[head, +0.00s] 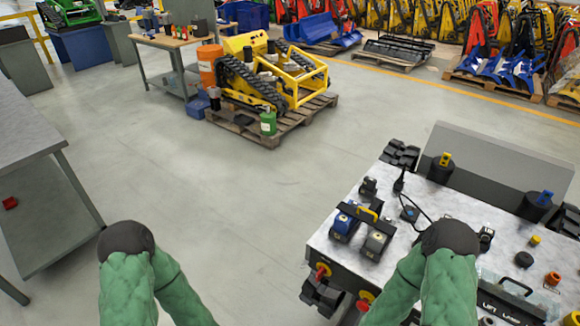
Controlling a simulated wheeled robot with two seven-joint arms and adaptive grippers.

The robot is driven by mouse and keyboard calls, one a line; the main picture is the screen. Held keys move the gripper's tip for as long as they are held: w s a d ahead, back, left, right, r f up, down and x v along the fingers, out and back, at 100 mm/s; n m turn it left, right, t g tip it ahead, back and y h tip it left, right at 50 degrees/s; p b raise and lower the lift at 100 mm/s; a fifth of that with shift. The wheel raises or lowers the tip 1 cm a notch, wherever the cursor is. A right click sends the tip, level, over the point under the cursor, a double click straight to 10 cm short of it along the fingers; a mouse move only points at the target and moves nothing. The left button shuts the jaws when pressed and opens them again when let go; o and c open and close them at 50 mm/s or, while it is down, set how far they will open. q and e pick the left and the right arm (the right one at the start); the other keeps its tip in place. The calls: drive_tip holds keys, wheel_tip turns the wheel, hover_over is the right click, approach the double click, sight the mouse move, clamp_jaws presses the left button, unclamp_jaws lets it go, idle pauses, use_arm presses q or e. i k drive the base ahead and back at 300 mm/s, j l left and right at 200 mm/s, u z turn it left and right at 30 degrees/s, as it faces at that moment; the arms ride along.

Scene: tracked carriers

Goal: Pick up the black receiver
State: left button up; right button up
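The tracked carrier's grey deck (325,243) at the lower right holds several small dark items. A small black device (369,187) stands near the deck's left edge. A thin black upright piece (399,182) with a cable is to its right, and a small dark box with a blue face (409,214) lies nearer. I cannot tell which of these is the black receiver. My two green arms rise from the bottom edge, the right one covering part of the deck. Neither gripper shows.
A blue-topped unit (343,225) and a grey-topped unit (376,243) sit at the deck's left. Black cylinders (440,170) stand along the back. A grey table (25,147) is at the left. The floor between is clear. A yellow tracked machine (290,80) sits on a pallet behind.

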sight(369, 184)
drive_tip(key=i+j+u, duration=0.15)
drive_tip(key=u, duration=0.2)
drive_tip(key=i+j+u, duration=0.1)
drive_tip(key=i+u, duration=0.4)
drive_tip(key=u, duration=0.15)
drive_tip(key=i+z, duration=0.25)
drive_tip(key=i+j+z, duration=0.25)
drive_tip(key=i+l, duration=0.05)
drive_tip(key=i, duration=0.1)
